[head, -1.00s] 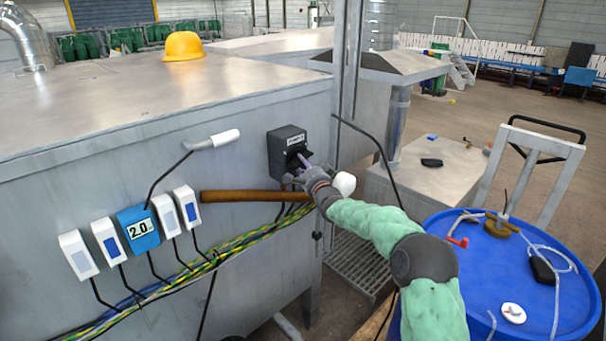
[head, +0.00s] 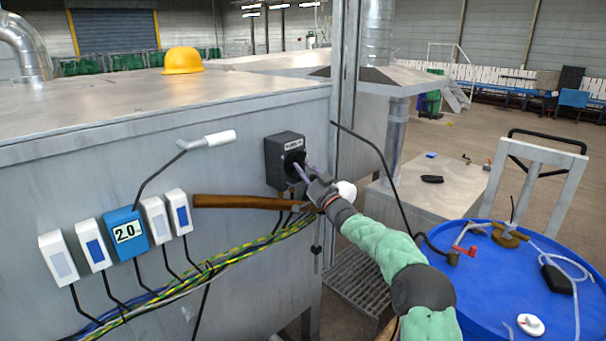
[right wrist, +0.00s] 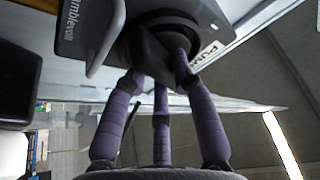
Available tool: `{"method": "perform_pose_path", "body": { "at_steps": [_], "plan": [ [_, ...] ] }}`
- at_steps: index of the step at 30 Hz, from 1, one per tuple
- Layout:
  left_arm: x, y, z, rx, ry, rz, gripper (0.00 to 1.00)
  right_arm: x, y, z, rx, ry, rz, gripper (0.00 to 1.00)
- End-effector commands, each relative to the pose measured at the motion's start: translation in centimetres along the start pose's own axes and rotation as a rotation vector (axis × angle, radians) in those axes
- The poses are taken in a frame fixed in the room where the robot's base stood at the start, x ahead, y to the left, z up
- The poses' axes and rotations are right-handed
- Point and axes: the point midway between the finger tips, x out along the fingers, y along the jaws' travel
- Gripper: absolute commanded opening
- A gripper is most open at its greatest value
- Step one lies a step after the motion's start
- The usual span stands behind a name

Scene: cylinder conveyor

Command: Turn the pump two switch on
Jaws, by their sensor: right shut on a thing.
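The pump switch box (head: 284,160) is a dark grey box with a round black knob, fixed to the side of the metal tank. Its label is too small to read fully in the head view. In the right wrist view the box (right wrist: 85,30) and its black knob (right wrist: 150,45) are close up, with part of a "PUM..." label beside them. My right gripper (head: 299,167) reaches the knob from the right. Its purple fingers (right wrist: 160,75) are shut on the knob, which they partly hide. My left gripper is not in view.
White and blue switch boxes (head: 127,233) with cables hang on the tank's side (head: 90,180). A brown wooden handle (head: 240,202) lies just below the pump box. A blue drum (head: 480,300) stands at right, and a yellow helmet (head: 183,60) sits on the tank top.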

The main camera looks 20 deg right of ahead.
Motion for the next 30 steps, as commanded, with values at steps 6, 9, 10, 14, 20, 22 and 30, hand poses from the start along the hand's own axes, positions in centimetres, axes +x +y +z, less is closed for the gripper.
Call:
{"method": "perform_pose_path", "body": {
  "at_steps": [6, 9, 10, 14, 20, 22, 30],
  "plan": [
    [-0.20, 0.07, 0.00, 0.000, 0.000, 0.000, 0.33, 0.03, 0.29, 0.10, -0.162, -0.004, -0.065, 0.00],
    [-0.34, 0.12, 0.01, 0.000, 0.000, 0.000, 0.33, 0.03, 0.33, 0.00, -0.222, -0.003, -0.090, 0.00],
    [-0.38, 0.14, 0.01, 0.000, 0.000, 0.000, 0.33, 0.03, 0.36, 0.01, -0.237, -0.003, -0.096, 0.00],
    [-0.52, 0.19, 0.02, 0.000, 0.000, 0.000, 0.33, 0.06, 0.36, -0.02, -0.294, -0.003, -0.120, 0.00],
    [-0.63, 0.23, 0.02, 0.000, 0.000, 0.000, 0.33, 0.08, 0.36, -0.02, -0.345, -0.004, -0.142, 0.00],
    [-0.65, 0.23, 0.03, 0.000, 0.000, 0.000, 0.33, 0.08, 0.36, -0.01, -0.354, -0.004, -0.146, 0.00],
    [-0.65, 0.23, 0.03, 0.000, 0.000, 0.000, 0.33, 0.07, 0.36, -0.02, -0.364, -0.004, -0.150, 0.00]
  ]
}}
